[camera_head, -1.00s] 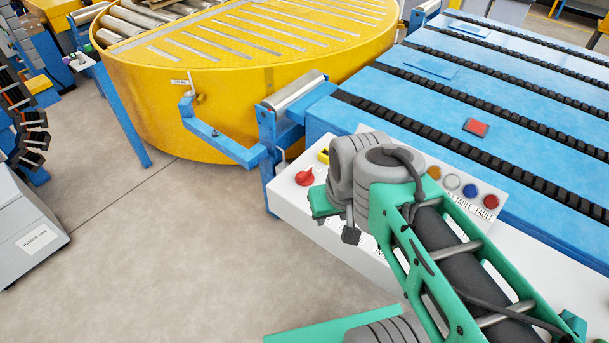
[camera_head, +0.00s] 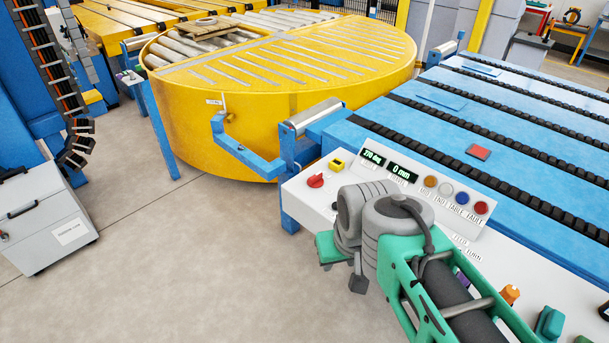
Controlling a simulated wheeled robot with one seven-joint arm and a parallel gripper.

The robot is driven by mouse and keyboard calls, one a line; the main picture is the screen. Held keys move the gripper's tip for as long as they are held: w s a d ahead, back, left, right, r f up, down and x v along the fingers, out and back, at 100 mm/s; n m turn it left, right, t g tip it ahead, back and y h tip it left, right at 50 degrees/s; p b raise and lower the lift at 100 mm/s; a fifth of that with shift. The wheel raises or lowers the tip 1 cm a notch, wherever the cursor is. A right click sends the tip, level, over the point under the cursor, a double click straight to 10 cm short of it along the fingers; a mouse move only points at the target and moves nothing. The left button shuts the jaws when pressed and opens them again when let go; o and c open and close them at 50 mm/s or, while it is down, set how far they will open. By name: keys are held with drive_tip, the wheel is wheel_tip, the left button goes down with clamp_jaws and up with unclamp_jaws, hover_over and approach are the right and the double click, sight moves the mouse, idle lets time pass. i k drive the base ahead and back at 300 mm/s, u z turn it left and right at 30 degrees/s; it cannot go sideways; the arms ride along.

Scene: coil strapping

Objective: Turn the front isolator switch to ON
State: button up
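A red rotary switch (camera_head: 316,180) sits at the left end of the white control console (camera_head: 300,203). No label on it is readable, so I cannot confirm that it is the front isolator, and its position is unclear. A yellow box with a dark top (camera_head: 337,164) is just behind it. An orange knob (camera_head: 510,294) stands further right on the console. My green and grey arm crosses in front of the console and hides part of it. My gripper (camera_head: 342,268) is at the arm's lower left, apart from the red switch; its finger opening cannot be made out.
The sloped panel has two lit displays (camera_head: 401,173) and several round buttons. A blue chain conveyor (camera_head: 450,130) lies behind it. A yellow turntable (camera_head: 290,85) is at the back. A grey cabinet (camera_head: 45,220) stands left, with clear floor (camera_head: 190,270) between.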

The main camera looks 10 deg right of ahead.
sight(316, 180)
drive_tip(key=u, duration=0.25)
drive_tip(key=i, duration=1)
drive_tip(key=z, duration=0.6)
